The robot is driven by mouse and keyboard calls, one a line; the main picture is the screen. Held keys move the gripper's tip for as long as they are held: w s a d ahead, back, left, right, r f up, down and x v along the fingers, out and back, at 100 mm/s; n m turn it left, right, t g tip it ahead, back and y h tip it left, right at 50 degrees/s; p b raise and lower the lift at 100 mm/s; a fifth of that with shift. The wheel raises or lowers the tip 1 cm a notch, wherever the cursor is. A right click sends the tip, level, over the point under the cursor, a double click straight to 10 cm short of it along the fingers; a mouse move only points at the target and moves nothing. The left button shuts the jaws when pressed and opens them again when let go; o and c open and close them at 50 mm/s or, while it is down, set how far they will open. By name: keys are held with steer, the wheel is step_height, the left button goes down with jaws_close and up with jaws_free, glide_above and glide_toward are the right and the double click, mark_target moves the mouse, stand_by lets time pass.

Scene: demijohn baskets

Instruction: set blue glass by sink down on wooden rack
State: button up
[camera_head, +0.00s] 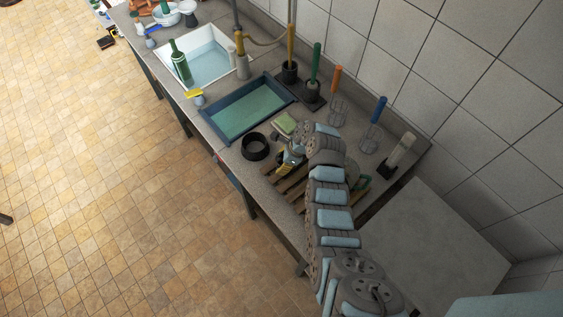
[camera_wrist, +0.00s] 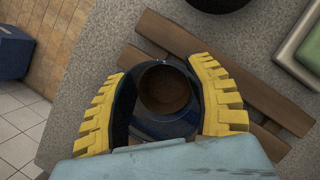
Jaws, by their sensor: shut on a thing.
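A dark blue glass (camera_wrist: 150,128) is between the yellow finger pads of my gripper (camera_wrist: 166,82) in the wrist view. I look down into its round mouth, and brown shows through it. The wooden rack (camera_wrist: 262,101) has brown slats and lies under and beside the glass. I cannot tell whether the glass bottom touches the slats. In the camera_head view my gripper (camera_head: 291,161) is low over the rack (camera_head: 287,189). My arm covers part of the rack, and the glass is hard to make out there.
A black ring-shaped bowl (camera_head: 254,147) stands left of the rack, with a green sponge dish (camera_head: 284,124) behind. A blue basin (camera_head: 240,108) and white sink (camera_head: 205,57) with a green bottle (camera_head: 180,66) lie farther off. Brushes with coloured handles (camera_head: 315,65) line the wall.

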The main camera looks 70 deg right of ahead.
steer(key=o, duration=1.3)
steer(key=shift+f, duration=0.1)
steer(key=shift+v, duration=6.05)
steer(key=shift+w, duration=0.15)
